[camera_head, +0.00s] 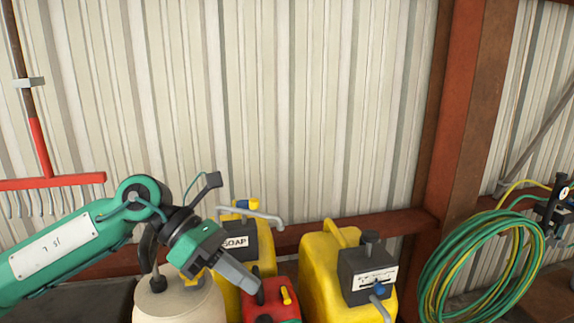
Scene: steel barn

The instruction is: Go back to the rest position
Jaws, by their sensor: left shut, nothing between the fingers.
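My left arm comes in from the left, and its gripper (252,282) points down and to the right. The gripper is shut and empty. Its tips are just above or in front of a red container (262,308) with a yellow cap, at the bottom edge of the view. I cannot tell whether they touch it. My right gripper does not show.
A yellow canister (318,275) with a dark gauge box stands right of the red container. A cream container (180,302) is under my left wrist. A red rake (50,183) hangs at left, and a coiled green hose (440,262) at right. The corrugated wall (280,110) is behind.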

